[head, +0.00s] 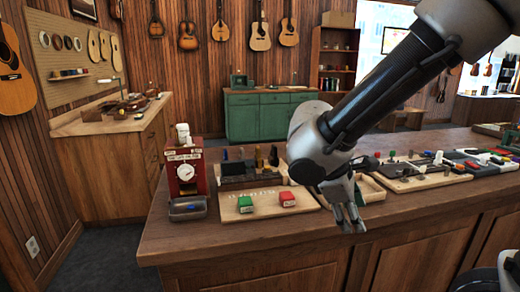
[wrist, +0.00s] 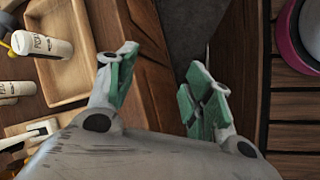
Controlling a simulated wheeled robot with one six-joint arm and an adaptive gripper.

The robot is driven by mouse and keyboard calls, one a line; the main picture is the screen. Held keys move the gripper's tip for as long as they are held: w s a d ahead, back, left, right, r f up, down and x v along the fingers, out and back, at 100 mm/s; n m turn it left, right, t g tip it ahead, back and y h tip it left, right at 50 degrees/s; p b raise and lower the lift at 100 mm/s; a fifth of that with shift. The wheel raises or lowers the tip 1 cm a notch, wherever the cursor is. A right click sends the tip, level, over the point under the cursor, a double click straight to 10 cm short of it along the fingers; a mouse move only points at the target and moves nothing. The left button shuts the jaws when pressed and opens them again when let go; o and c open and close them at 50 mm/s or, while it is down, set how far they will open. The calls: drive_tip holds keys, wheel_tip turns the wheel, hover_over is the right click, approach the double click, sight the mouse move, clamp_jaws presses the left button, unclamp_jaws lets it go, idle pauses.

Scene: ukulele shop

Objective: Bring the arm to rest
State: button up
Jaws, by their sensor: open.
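My gripper (head: 349,216) hangs at the front edge of the wooden counter (head: 230,240) in the head view, with its fingers pointing down. In the wrist view my gripper (wrist: 160,90) shows two fingers with green pads, spread wide apart with nothing between them. My arm crosses the right half of the head view and hides part of the counter behind it.
A red device with a dial (head: 185,172) stands at the counter's left end.

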drive_tip(key=s+d+r+m+t+y, duration=0.1)
drive_tip(key=s+d+r+m+y, duration=0.2)
drive_tip(key=d+m, duration=0.3)
drive_tip(key=s+d+r+m+t+y, duration=0.1)
drive_tip(key=s+d+r+m, duration=0.4)
drive_tip(key=d, duration=0.5)
drive_tip(key=s+m+y, duration=0.1)
drive_tip(key=m, duration=0.1)
drive_tip(key=shift+s+r+m+y, duration=0.2)
drive_tip(key=shift+r+m+y, duration=0.1)
drive_tip(key=shift+y, duration=0.1)
idle(1.4)
